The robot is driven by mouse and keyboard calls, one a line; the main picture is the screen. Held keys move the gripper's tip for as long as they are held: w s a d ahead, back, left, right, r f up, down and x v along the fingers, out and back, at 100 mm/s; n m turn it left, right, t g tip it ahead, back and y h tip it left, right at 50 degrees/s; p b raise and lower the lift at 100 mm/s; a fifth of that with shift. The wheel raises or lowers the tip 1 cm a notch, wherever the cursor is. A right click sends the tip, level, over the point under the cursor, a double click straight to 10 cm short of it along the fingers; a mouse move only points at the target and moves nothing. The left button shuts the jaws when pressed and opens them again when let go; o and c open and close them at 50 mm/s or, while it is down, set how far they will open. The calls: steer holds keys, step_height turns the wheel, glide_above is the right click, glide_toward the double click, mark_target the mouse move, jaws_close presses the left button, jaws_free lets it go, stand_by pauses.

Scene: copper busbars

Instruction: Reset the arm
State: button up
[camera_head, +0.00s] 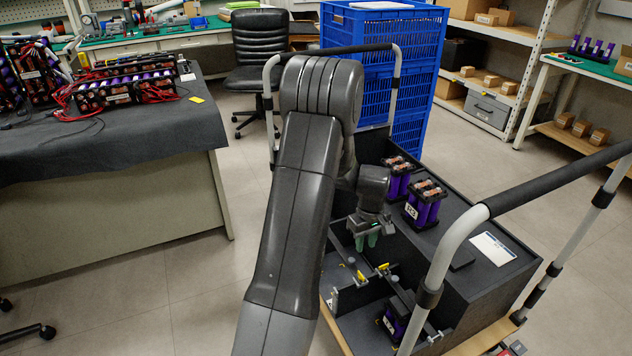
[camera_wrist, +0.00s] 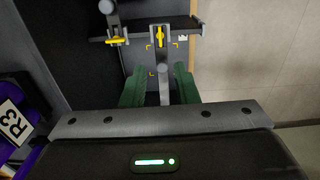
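My gripper (camera_head: 367,241) hangs over the black fixture area of the cart in the head view, below my bent arm. Its green fingers point down. In the wrist view the two green fingers (camera_wrist: 160,88) stand apart with nothing gripped between them. Beyond and between them show grey clamp parts with yellow handles (camera_wrist: 160,37). The gripper looks apart from the fixture, though its exact height is hard to tell. A purple battery module labelled R3 (camera_wrist: 15,125) is at the left edge of the wrist view.
The cart's dark top (camera_head: 490,285) carries purple modules (camera_head: 424,204) to the right of my gripper. Another module (camera_head: 394,322) sits low in the fixture. Cart handles (camera_head: 540,185) rise at both ends. Blue crates (camera_head: 385,40) stand behind; a cloth-covered bench (camera_head: 110,140) is left. Floor between is clear.

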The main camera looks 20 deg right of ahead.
mark_target(361, 274)
step_height(361, 274, down, 13)
steer(key=b, duration=0.3)
steer(key=shift+f+b, duration=0.2)
steer(key=shift+b, duration=0.1)
steer(key=shift+r, duration=0.1)
step_height(361, 274, up, 14)
steer(key=p, duration=0.4)
step_height(361, 274, down, 14)
steer(key=b, duration=0.4)
steer(key=m, duration=1)
steer(key=shift+m+b, duration=0.3)
steer(key=shift+m, duration=0.1)
step_height(361, 274, up, 10)
steer(key=p, duration=0.3)
